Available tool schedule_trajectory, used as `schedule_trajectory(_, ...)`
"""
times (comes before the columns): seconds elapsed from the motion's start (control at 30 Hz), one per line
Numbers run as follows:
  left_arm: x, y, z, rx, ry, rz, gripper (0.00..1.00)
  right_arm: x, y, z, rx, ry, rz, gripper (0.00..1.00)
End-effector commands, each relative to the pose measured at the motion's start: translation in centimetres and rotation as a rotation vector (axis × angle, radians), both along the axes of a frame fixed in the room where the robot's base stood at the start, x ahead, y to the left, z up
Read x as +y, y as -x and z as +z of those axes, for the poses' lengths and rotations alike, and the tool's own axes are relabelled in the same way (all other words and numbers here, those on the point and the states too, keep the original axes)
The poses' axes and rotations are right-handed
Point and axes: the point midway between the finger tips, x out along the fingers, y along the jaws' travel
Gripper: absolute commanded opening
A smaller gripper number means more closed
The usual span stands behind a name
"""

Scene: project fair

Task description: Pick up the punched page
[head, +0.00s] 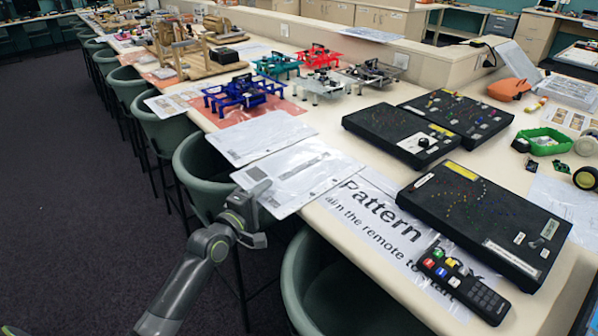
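Two white printed pages lie at the table's near-left edge. The nearer page (305,177) has a drawing on it, and its left end reaches the table edge, seeming to stick out a little. The other page (250,138) lies just behind it. Punch holes are too small to make out. My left gripper (265,212) is at the left corner of the nearer page, with its fingers spread, one over the page's corner and one lower. I cannot tell whether it touches the page. My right gripper is not in view.
A large "Pattern" sheet (355,222) with a remote (462,284) lies to the right. Black panel boxes (485,217) stand beyond. A blue frame model (243,94) stands behind the pages. Green chairs (335,290) crowd the table edge around my arm.

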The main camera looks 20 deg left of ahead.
Motion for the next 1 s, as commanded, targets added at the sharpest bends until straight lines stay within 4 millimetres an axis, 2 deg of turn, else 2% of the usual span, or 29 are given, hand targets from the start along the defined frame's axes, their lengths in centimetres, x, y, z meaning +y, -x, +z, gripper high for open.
schedule_trajectory(0.13,0.0,0.0,0.0,0.0,0.0,0.0,0.29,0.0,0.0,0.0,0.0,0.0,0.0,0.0)
schedule_trajectory(0.37,0.0,0.0,0.0,0.0,0.0,0.0,0.0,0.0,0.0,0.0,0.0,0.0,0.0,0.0)
schedule_trajectory(0.77,0.0,0.0,0.4,-0.001,-0.001,0.0,0.0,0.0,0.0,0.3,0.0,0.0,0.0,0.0)
schedule_trajectory(0.87,0.0,0.0,1.7,-0.003,-0.001,-0.001,0.0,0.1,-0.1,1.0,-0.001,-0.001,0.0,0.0)
schedule_trajectory(1.0,0.0,0.0,4.7,-0.005,-0.004,-0.001,0.0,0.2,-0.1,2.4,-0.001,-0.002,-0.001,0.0)
